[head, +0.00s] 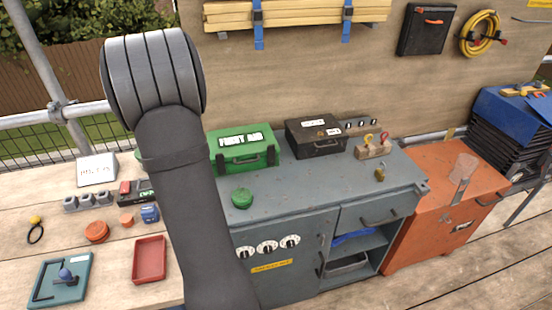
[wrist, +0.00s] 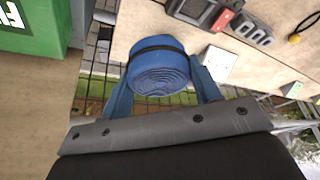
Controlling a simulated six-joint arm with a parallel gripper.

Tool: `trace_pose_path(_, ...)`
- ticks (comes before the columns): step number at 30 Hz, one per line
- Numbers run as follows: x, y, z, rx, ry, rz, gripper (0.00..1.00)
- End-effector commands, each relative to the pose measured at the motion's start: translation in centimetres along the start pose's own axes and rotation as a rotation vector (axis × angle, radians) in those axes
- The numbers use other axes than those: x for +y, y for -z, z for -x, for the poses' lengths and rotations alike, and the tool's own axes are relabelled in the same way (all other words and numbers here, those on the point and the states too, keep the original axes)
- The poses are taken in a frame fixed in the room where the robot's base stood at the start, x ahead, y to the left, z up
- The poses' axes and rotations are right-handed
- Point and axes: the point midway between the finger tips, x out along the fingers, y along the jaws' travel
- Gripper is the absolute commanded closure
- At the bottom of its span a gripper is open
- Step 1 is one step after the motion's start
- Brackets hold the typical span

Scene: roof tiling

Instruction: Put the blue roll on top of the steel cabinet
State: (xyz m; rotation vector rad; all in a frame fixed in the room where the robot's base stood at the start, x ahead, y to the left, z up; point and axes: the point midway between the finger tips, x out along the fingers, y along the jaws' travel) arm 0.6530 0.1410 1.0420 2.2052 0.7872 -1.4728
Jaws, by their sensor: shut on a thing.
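The blue roll (wrist: 158,68), a coiled band with a black strap around it, is between the two blue fingers of my gripper (wrist: 162,85) in the wrist view. My gripper is shut on it and holds it up off the surfaces below. In the head view my own arm hides both the gripper and the roll. The steel cabinet (head: 290,192) is grey-blue, with dials on its front and an open shelf bay at its right. Part of its left side is behind my arm.
On the cabinet top stand a green case (head: 243,150), a black case (head: 316,138), a green round tin (head: 241,198), a padlock (head: 380,174) and a block with hooks (head: 372,149). The top's front middle is clear. An orange cabinet (head: 435,195) stands right; a cluttered bench (head: 107,265) lies left.

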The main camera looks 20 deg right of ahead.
Motion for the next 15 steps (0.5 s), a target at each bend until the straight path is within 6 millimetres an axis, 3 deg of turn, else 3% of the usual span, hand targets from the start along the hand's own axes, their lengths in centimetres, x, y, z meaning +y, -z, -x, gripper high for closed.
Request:
trace_pose_path(1, 2.4, -1.5, 0.7, 0.001, -0.018, -0.042, 0.68)
trace_pose_path(6, 9.0, -6.7, 2.9, 0.001, -0.07, -0.168, 0.68)
trace_pose_path(15, 18.3, -17.5, 7.3, 0.001, -0.163, -0.388, 0.68)
